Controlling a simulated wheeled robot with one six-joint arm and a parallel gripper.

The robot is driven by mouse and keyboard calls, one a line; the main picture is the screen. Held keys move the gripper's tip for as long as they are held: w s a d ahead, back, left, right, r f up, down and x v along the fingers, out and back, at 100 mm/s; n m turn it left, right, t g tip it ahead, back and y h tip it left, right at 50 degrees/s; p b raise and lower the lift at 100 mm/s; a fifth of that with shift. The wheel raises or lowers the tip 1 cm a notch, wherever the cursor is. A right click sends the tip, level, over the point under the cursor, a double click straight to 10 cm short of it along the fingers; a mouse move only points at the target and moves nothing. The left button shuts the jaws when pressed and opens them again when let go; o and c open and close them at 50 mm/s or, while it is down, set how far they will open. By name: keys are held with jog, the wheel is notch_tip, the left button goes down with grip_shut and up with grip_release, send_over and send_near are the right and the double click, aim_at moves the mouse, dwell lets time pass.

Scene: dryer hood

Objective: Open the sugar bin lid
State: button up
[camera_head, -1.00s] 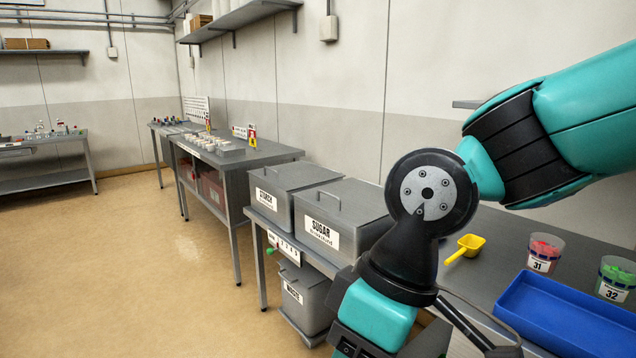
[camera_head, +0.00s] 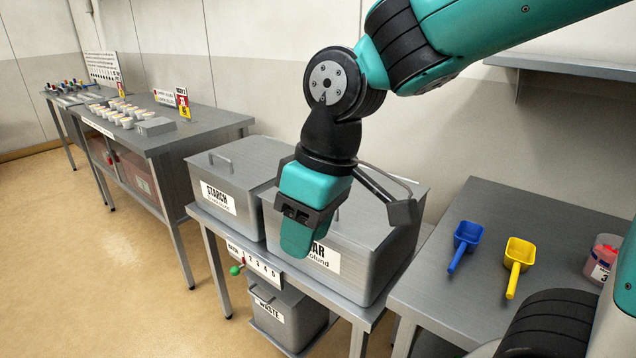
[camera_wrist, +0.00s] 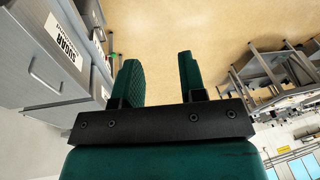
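The grey sugar bin (camera_head: 372,268) stands on the bench with its lid (camera_head: 385,190) shut. My arm hides part of the lid, its handle and the "SUGAR" label (camera_head: 325,257). In the wrist view the lid handle (camera_wrist: 42,78) is a thin bar at the left, and the sugar label (camera_wrist: 65,38) shows above it. My gripper (camera_head: 297,240) points down in front of the bin's label side in the head view. In the wrist view my gripper (camera_wrist: 160,68) has its fingers apart with nothing between them, and the handle lies outside them to the left.
The starch bin (camera_head: 222,200) stands close left of the sugar bin. A waste bin (camera_head: 285,318) is below. Blue (camera_head: 466,238) and yellow (camera_head: 517,260) scoops lie on the right table (camera_head: 450,290). A shelf (camera_head: 560,67) juts from the wall.

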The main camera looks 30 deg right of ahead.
jog(key=w+d+r+m+h+p, duration=0.1)
jog(key=w+d+h+p, duration=0.1)
jog(key=w+d, duration=0.5)
jog(key=w+d+r+m+h+p, duration=0.1)
jog(key=w+d, duration=0.2)
jog(key=w, duration=0.8)
jog(key=w+d+h+p, duration=0.2)
jog(key=w+d, duration=0.3)
jog(key=w, duration=0.4)
jog(key=p+x, duration=0.2)
jog(key=x, duration=1.4)
jog(key=shift+s+f, duration=0.15)
jog(key=shift+f, duration=0.05)
grip_shut()
